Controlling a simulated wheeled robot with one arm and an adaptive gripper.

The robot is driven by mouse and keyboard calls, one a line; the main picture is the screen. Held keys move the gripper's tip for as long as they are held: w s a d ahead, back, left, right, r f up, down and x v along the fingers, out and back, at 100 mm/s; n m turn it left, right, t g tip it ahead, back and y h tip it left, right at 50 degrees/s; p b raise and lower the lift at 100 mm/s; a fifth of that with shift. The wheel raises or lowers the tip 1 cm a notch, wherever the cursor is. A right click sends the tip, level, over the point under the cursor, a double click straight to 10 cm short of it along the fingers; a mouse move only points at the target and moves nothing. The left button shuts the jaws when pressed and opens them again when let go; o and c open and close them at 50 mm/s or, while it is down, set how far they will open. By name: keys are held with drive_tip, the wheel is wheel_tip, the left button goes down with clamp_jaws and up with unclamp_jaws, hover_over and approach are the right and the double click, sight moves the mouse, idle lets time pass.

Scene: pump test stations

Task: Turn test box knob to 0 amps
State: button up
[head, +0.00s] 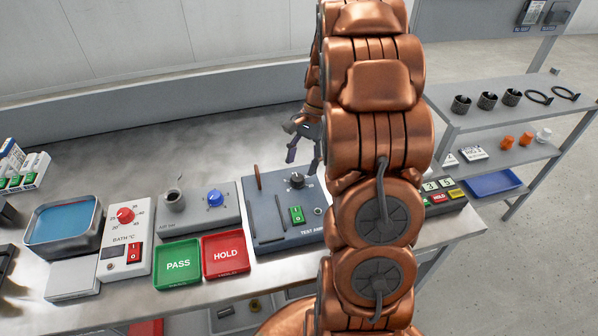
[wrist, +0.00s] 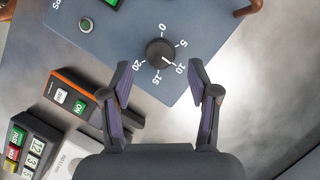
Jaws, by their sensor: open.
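The test box (head: 268,222) is a blue-grey panel on the bench, partly hidden by my arm in the head view. Its black knob (head: 296,181) also shows in the wrist view (wrist: 158,52), ringed by a scale marked 0, 5, 10, 15 and 20. The knob's white pointer line appears to aim at 10. My gripper (head: 303,160) is open above the box near the knob. In the wrist view my gripper (wrist: 160,70) has its fingers on either side of the knob's lower edge in the picture, apart from it.
A green switch (head: 297,214) and a copper-coloured handle (head: 257,177) are on the box. Left of it are a HOLD tray (head: 226,255), a PASS tray (head: 177,263) and a box with a blue knob (head: 215,198). An orange-black device (wrist: 75,92) lies beside the box.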

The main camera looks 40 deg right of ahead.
sight(298, 177)
drive_tip(key=shift+p+x, duration=0.3)
drive_tip(key=shift+x, duration=1.65)
drive_tip(key=c, duration=1.2)
drive_tip(key=shift+o, duration=0.2)
drive_tip(key=shift+f, duration=0.1)
